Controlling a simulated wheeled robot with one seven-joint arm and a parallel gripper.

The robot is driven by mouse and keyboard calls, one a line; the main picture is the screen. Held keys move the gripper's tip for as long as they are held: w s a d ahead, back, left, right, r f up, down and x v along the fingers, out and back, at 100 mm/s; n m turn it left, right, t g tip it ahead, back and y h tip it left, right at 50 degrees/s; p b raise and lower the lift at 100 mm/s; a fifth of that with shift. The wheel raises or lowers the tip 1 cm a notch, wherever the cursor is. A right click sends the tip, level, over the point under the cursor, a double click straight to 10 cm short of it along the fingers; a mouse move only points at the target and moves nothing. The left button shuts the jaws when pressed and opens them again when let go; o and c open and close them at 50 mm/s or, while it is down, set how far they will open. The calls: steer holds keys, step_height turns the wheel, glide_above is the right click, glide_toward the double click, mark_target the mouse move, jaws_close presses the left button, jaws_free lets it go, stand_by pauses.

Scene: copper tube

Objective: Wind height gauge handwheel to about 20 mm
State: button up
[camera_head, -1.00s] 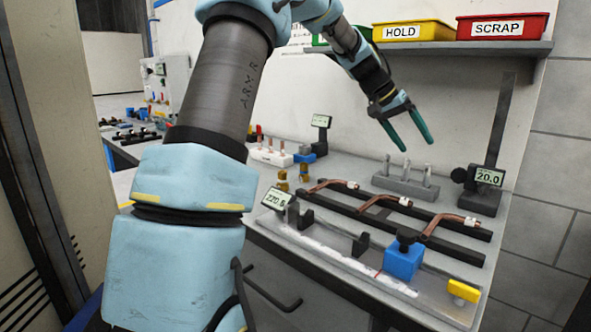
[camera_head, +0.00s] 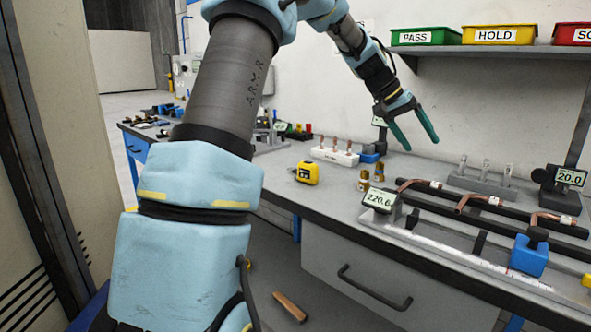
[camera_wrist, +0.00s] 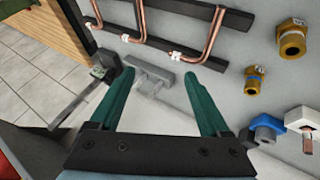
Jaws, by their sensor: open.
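The height gauge (camera_head: 553,188) stands at the right end of the bench in the head view, with its dark column rising behind. Its display (camera_head: 570,178) reads 20.0, and a dark round knob sits on its left side. In the wrist view the gauge (camera_wrist: 85,88) lies at the left. My gripper (camera_head: 417,145) is open and empty, raised above the bench and well left of the gauge. Its two green fingers also show in the wrist view (camera_wrist: 165,73), apart from everything, with a grey block of pins beyond them.
Bent copper tubes (camera_head: 478,201) rest on dark rails. A length gauge with a display (camera_head: 380,199) reading 220.6 and a blue block (camera_head: 529,257) is in front. A yellow tape measure (camera_head: 307,173) is on the bench. Bins, including the green PASS bin (camera_head: 425,37), stand on the shelf above.

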steer(key=s+a+f+n+y, duration=0.1)
steer(key=s+a+f, duration=0.1)
steer(key=a, duration=0.5)
steer(key=s+a+f+n+t+y+p, duration=0.1)
steer(key=s+a+f+y, duration=0.1)
steer(key=a, duration=0.5)
steer(key=s+a+f+n+y, duration=0.1)
steer(key=a+f, duration=0.3)
steer(key=a, duration=0.4)
steer(key=shift+s+f+n+t+y+p, duration=0.3)
steer(key=shift+s+n+y+p, duration=0.1)
steer(key=shift+n, duration=0.2)
steer(key=s+a+f+n+y+p, duration=0.1)
steer(key=s+a+f, duration=0.4)
steer(key=s+a, duration=0.8)
steer(key=a+n+y, duration=0.1)
steer(key=a+n, duration=0.1)
steer(key=shift+s+a+y, duration=0.3)
steer(key=shift+a, duration=0.1)
